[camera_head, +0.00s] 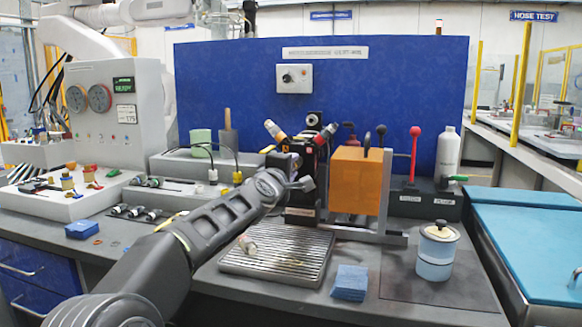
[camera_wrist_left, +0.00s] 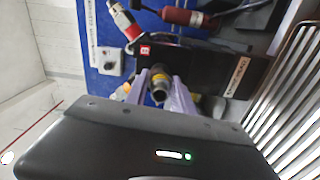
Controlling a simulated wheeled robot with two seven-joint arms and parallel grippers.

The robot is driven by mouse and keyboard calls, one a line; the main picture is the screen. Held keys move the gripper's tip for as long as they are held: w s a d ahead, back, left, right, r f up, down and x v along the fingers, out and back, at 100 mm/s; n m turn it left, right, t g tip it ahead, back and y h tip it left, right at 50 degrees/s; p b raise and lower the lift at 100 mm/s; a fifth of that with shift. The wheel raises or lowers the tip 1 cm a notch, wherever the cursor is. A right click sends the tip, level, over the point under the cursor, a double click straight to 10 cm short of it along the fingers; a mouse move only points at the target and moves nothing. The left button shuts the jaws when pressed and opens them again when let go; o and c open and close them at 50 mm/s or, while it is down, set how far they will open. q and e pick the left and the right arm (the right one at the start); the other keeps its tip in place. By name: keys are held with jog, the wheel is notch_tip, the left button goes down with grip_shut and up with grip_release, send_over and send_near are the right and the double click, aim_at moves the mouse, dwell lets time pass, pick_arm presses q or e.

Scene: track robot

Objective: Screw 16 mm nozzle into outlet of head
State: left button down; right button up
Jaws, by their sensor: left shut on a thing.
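The head (camera_head: 309,150) is a black block standing behind the drain grate, with capped fittings (camera_head: 276,131) angled out at its top. In the left wrist view the head (camera_wrist_left: 205,72) lies sideways, with a red label and a white label. My left gripper (camera_head: 297,180) is at the front of the head. In the left wrist view its two pale fingers (camera_wrist_left: 161,95) are shut on a small dark metal nozzle with a yellowish band (camera_wrist_left: 159,84). The nozzle points at the head's face; whether it touches the outlet is hidden. My right gripper is not in view.
An orange block (camera_head: 357,180) stands right of the head. Several nozzles (camera_head: 137,211) lie at left. A blue cloth (camera_head: 349,283) and a lidded jar (camera_head: 436,250) stand front right.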

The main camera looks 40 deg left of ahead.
pick_arm(q)
jog(key=m, duration=0.3)
jog(key=m+p, duration=0.1)
jog(key=m, duration=0.2)
jog(key=shift+r+m, duration=0.2)
jog(key=shift+m, duration=0.2)
jog(key=m+p, duration=0.1)
jog(key=m, duration=0.3)
jog(key=shift+f+p, duration=0.1)
jog(key=shift+p, duration=0.25)
jog(key=shift+m, duration=0.3)
jog(key=m+p, duration=0.1)
jog(key=m, duration=0.1)
jog(key=shift+m+p, duration=0.4)
jog(key=m+p, duration=0.2)
jog(key=m, duration=0.2)
jog(key=shift+w, duration=0.1)
jog(key=m+p, duration=0.2)
jog(key=m, duration=0.1)
jog(key=shift+m, duration=1)
